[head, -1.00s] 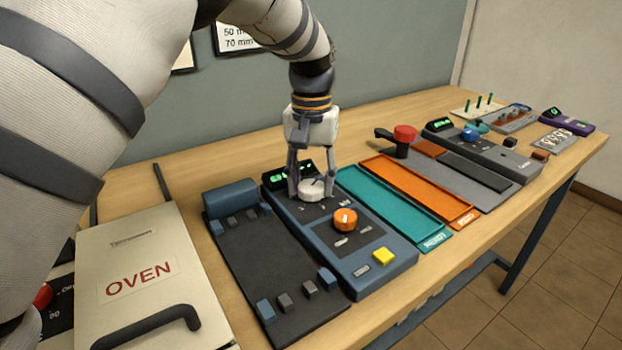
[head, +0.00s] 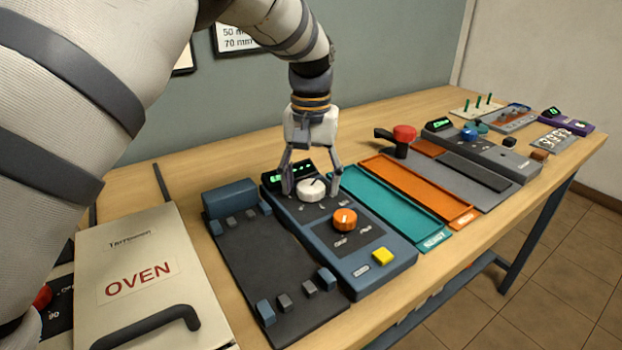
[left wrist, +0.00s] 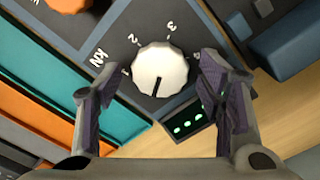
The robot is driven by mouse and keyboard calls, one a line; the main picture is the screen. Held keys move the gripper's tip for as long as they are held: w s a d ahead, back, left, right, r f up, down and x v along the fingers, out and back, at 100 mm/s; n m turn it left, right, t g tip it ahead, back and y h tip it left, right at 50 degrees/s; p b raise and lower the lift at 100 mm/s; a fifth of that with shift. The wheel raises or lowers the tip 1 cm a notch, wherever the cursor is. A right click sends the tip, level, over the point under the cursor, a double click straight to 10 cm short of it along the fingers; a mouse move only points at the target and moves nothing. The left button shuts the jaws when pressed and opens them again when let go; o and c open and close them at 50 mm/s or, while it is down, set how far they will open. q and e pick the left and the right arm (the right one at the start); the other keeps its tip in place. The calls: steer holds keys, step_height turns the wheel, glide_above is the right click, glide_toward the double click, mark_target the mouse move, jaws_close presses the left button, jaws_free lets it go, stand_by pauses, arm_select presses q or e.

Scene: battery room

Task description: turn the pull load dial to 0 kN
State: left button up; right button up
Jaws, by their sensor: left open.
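The pull load dial is a round white knob (head: 311,190) on a dark blue-grey control unit (head: 360,270). It also shows in the left wrist view (left wrist: 160,68), with marks 1, 2, 3 and "kN" around it. Its dark pointer line points toward the bottom of that view, toward the display; I cannot read a 0 mark. My left gripper (head: 312,182) is open, one finger on each side of the knob with gaps between. The same gripper (left wrist: 153,85) shows in the wrist view. My right gripper is not in view.
A green-lit display (left wrist: 188,123) sits beside the dial. An orange knob (head: 344,219) and a yellow button (head: 382,256) are nearer the front. A teal tray (head: 395,207) lies right, a dark fixture (head: 265,262) left, and the OVEN box (head: 145,255) farther left.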

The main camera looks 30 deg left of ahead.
mark_target(311, 186)
arm_select(q)
step_height(311, 186, up, 12)
stand_by(0.3)
stand_by(0.3)
